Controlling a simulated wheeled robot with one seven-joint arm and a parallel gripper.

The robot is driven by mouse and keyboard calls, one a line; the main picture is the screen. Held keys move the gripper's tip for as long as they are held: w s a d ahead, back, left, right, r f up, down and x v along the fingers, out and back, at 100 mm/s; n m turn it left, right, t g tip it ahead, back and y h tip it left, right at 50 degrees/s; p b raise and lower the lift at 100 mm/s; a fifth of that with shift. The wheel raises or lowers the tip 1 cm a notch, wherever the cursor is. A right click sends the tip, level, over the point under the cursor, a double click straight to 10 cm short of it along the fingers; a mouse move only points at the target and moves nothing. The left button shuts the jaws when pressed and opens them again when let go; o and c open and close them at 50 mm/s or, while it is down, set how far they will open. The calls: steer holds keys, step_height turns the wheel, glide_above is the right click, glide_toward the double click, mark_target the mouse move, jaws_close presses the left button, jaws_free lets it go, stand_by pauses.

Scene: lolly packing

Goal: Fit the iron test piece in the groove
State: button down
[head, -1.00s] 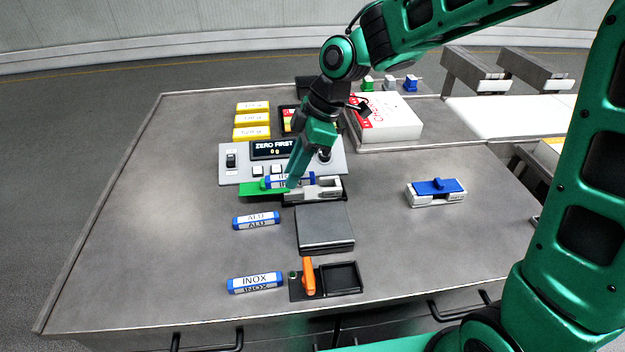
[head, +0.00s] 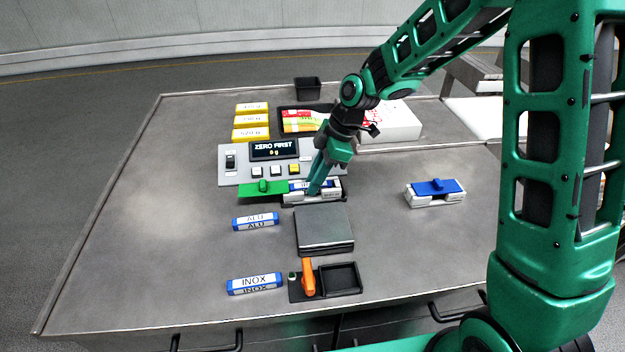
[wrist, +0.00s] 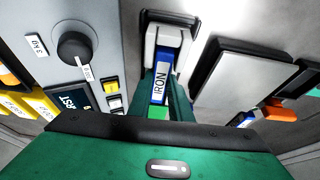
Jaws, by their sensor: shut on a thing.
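The iron test piece, a white bar with blue ends lettered IRON in the wrist view (wrist: 160,84), is between the fingers of my gripper (head: 313,192). It lies lengthwise along the white grooved holder (head: 334,195), which also shows in the wrist view (wrist: 166,36). The piece is lined up with the groove and low over or in it; I cannot tell whether it touches the bottom. My gripper is shut on the piece, tilted down from the upper right, and its fingers hide part of the piece and groove. A green lid-like part (head: 258,189) adjoins the holder's left end.
The control panel (head: 232,176) reads ZERO FIRST just behind. A dark flat plate (head: 324,228) lies in front. The ALU piece (head: 256,221) and INOX piece (head: 254,284) lie left of centre. A blue-topped white holder (head: 435,194) stands right, with bare table around it.

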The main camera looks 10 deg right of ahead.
steer(key=shift+f, duration=0.25)
steer(key=c, duration=1.6)
jaws_free()
steer(key=v, duration=1.2)
steer(key=shift+r, duration=0.3)
steer(key=shift+d, duration=0.1)
steer(key=s+d+r+m+h, duration=0.1)
steer(key=s+d+m, duration=0.25)
steer(key=d, duration=0.25)
steer(key=s+d+m+h, duration=0.1)
steer(key=s+d+m, duration=0.2)
steer(key=d+m, duration=0.15)
steer(key=s+d+m, duration=0.5)
steer(key=s, duration=0.3)
steer(key=s+d+f+m+h, duration=0.1)
steer(key=s+d+m, duration=0.5)
steer(key=s, duration=0.2)
steer(key=s+d+m+h, duration=0.1)
steer(key=s+d+m, duration=0.4)
steer(key=s, duration=0.3)
steer(key=shift+s+d+f, duration=0.2)
steer(key=shift+s+d, duration=0.05)
steer(key=shift+d, duration=0.05)
